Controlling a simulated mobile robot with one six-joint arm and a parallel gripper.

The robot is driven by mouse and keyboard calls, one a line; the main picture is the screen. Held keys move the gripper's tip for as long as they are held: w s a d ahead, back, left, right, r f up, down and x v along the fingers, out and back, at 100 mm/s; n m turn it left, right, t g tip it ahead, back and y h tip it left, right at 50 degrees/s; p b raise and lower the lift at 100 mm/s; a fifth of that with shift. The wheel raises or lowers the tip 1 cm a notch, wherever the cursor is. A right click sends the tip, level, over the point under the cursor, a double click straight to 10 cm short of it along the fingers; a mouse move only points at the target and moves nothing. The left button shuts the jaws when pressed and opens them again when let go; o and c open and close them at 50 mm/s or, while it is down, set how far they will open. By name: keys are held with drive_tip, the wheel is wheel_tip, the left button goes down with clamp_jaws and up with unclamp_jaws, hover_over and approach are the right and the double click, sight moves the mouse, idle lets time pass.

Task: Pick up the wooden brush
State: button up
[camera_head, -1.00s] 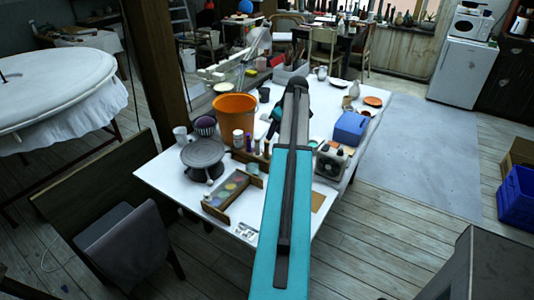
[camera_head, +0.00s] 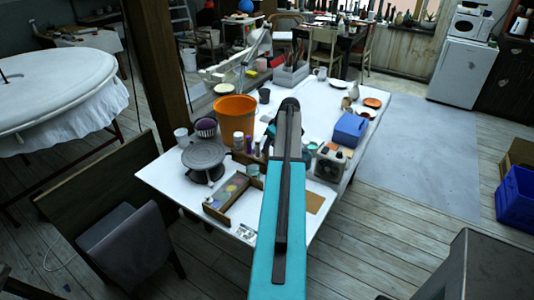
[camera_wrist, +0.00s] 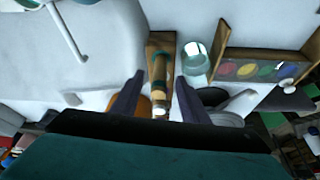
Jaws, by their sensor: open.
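In the wrist view my gripper (camera_wrist: 158,104) is open, with one dark finger on each side of a narrow upright-looking item. That item (camera_wrist: 159,70) is tan and brown with a dark band and a pale end. It stands or lies against a wooden block (camera_wrist: 160,42); I cannot tell whether it is the wooden brush or a small bottle. No contact between fingers and item is clear. In the head view my arm hides most of the gripper, and I cannot make out the brush there.
A glass jar (camera_wrist: 196,62) is close to the right finger. Beside it is the wooden paint box (camera_head: 232,193). The orange bucket (camera_head: 235,112), grey turntable (camera_head: 204,157), blue box (camera_head: 350,129) and small bottles (camera_head: 248,143) crowd the white table (camera_head: 165,183).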

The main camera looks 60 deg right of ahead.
drive_tip(key=shift+f, duration=0.2)
drive_tip(key=shift+w+f, duration=0.15)
drive_tip(key=shift+p+x, duration=1.55)
drive_tip(key=shift+x, duration=0.9)
clamp_jaws()
drive_tip(key=shift+r+b, duration=1.9)
drive_tip(key=shift+r, duration=3.1)
